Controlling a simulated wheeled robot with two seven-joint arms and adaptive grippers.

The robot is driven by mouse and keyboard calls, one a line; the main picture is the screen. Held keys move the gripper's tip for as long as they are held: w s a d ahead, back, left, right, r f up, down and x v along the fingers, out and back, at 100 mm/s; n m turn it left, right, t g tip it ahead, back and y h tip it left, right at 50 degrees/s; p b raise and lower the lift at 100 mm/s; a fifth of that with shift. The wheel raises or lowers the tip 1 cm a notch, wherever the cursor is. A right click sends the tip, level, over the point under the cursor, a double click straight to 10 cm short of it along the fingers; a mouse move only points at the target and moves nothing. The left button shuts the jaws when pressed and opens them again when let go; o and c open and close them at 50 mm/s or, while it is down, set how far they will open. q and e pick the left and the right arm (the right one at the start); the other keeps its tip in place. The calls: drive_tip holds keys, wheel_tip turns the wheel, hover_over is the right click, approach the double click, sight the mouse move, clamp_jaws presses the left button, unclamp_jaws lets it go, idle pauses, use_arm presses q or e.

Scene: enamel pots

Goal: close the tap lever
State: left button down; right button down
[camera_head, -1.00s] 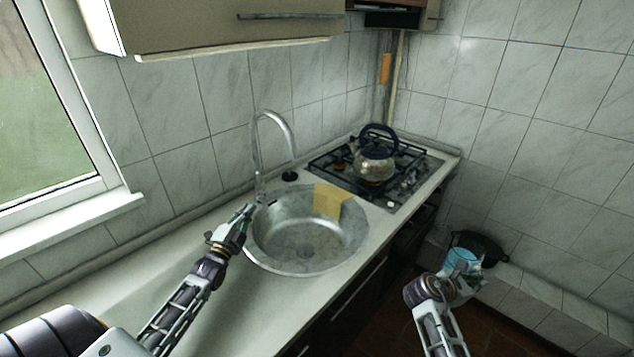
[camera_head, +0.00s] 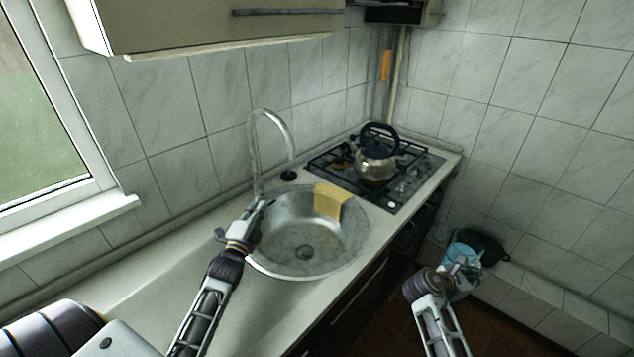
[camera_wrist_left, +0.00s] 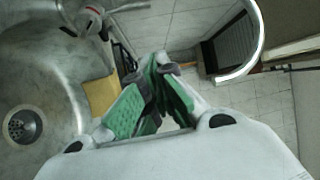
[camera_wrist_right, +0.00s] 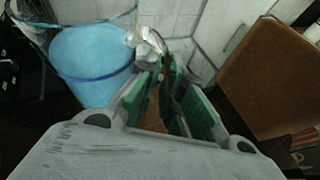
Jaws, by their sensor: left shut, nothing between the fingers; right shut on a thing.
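The chrome tap (camera_head: 284,130) stands at the back rim of the sink, its spout arching over the basin. In the left wrist view the tap body (camera_wrist_left: 90,20) with a small red mark is at the top left; I cannot clearly make out its lever. My left gripper (camera_head: 259,205) is shut and empty, right by the tap base; I cannot tell whether it touches. Its green pads (camera_wrist_left: 155,92) meet in the left wrist view. My right gripper (camera_head: 463,268) is shut on a small thin thing (camera_wrist_right: 163,62), partly hidden by the fingers, well away from the sink.
The round steel sink (camera_head: 275,262) holds a yellow sponge (camera_head: 331,197) at its right side. A kettle (camera_head: 375,165) stands on the gas stove (camera_head: 415,175). The counter (camera_head: 130,310) left of the sink is clear.

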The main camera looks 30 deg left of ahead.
sight(257, 183)
use_arm(q)
drive_tip(key=shift+a+f+m+g+y, duration=0.15)
drive_tip(key=shift+a+f+m+g, duration=0.15)
drive_tip(key=shift+f+g, duration=0.15)
drive_tip(key=shift+a+f+m+g+y, duration=0.2)
drive_tip(key=shift+f+m+g, duration=0.1)
drive_tip(key=shift+f+g, duration=0.1)
drive_tip(key=shift+w, duration=0.1)
drive_tip(key=shift+w+a, duration=0.1)
drive_tip(key=shift+w, duration=0.1)
drive_tip(key=shift+s+a+p+x, duration=0.15)
drive_tip(key=shift+a+p+x, duration=0.25)
drive_tip(key=shift+x, duration=1.65)
drive_tip(key=shift+s+a+p+x, duration=0.15)
drive_tip(key=shift+a+p+x, duration=0.25)
drive_tip(key=shift+x, duration=1.65)
drive_tip(key=shift+s+a+p+x, duration=0.1)
drive_tip(key=shift+a+p+x, duration=0.3)
drive_tip(key=shift+x, duration=1.7)
drive_tip(key=shift+a, duration=0.1)
